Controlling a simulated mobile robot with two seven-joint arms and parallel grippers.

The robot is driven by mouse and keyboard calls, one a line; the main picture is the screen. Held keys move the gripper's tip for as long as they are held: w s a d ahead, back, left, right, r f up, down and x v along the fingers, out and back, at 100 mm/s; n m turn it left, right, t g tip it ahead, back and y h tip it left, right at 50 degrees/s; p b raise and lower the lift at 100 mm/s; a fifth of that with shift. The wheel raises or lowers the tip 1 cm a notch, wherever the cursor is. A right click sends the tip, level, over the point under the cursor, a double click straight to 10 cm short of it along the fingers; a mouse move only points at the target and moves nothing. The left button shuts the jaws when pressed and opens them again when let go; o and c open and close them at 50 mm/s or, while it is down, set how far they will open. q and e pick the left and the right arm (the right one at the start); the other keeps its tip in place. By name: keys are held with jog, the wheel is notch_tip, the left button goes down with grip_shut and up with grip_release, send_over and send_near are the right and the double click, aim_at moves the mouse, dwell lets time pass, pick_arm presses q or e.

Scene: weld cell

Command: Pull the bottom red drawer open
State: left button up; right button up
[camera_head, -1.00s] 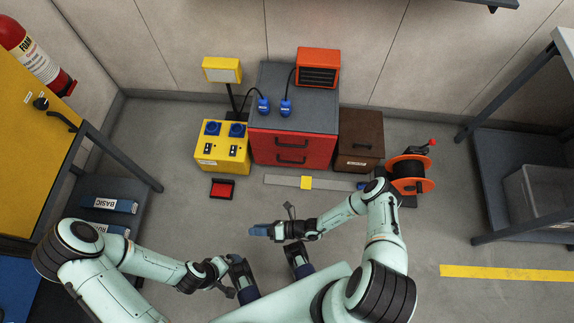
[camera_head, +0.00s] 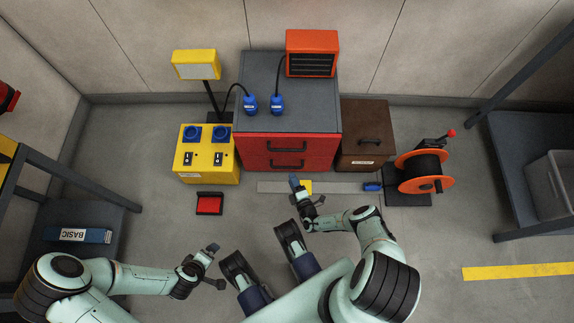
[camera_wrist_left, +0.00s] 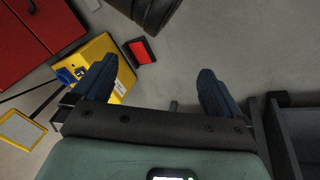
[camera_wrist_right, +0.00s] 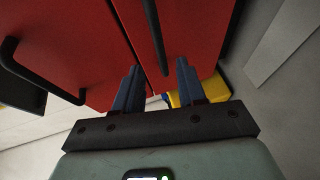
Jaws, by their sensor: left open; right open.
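The red drawer cabinet (camera_head: 255,150) stands against the back wall with a grey top and two red fronts. The bottom red drawer (camera_head: 287,163) has a dark bar handle and looks closed. My right gripper (camera_head: 296,184) is open and empty, in front of the cabinet and low over the floor. In the right wrist view its fingers (camera_wrist_right: 158,85) point at the red fronts, with dark handle bars close by; I cannot tell whether they touch. My left gripper (camera_head: 210,250) is open and empty, well short of the cabinet; its fingers (camera_wrist_left: 160,90) show spread apart.
A yellow socket box (camera_head: 206,165) with a lamp stands left of the cabinet. A brown box (camera_head: 366,140) and an orange cable reel (camera_head: 424,172) stand right. A red-black pedal (camera_head: 209,203) and a grey strip (camera_head: 345,187) lie on the floor in front.

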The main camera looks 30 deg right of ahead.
pick_arm(q)
jog(key=shift+g, duration=0.5)
jog(key=s+f, duration=0.1)
jog(key=s+f+b, duration=0.1)
jog(key=f, duration=0.1)
jog(key=shift+s+a, duration=0.3)
jog(key=shift+s, duration=0.1)
pick_arm(e)
jog(key=a+x, duration=0.1)
jog(key=x, duration=0.5)
jog(key=shift+w+d, duration=0.2)
jog(key=shift+d, duration=0.3)
jog(key=shift+c, duration=0.3)
grip_shut()
